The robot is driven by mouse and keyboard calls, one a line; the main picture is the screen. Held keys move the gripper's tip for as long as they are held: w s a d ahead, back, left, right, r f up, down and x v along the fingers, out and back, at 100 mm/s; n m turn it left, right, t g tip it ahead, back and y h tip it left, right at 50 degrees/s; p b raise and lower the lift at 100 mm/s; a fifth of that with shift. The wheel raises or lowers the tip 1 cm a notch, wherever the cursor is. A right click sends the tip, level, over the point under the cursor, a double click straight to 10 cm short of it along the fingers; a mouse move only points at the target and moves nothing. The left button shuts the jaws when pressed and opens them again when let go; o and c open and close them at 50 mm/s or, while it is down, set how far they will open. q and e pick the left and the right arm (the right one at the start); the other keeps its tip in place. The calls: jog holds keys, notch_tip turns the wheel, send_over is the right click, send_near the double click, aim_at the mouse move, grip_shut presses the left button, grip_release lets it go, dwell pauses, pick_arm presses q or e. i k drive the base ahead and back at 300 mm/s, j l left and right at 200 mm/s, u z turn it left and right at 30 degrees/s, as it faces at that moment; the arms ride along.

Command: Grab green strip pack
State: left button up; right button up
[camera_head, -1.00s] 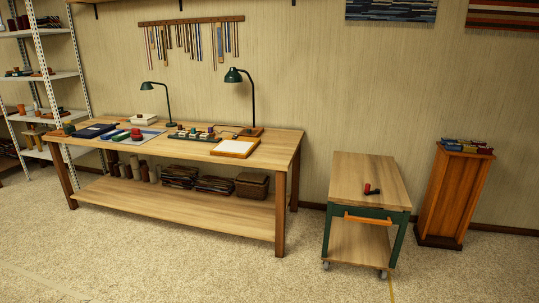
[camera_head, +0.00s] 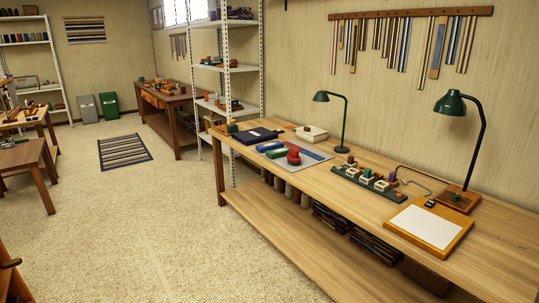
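A green pack (camera_head: 278,153), which looks like the green strip pack, lies on a grey-blue mat (camera_head: 312,154) on the long wooden workbench (camera_head: 345,152). A blue pack (camera_head: 269,146) lies just behind it to the left, and a red rounded object (camera_head: 293,156) stands to its right. Neither of my grippers shows in the view.
A dark blue folder (camera_head: 254,135) and a white box (camera_head: 311,133) are near the pack. A dark green tray (camera_head: 368,184), a framed white board (camera_head: 429,228) and two lamps stand further right. Open carpet (camera_head: 150,215) lies left of the bench.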

aim_at(275, 153)
jog(key=i+j+u, duration=0.1)
jog(key=i+u, duration=0.3)
jog(key=i, duration=1.5)
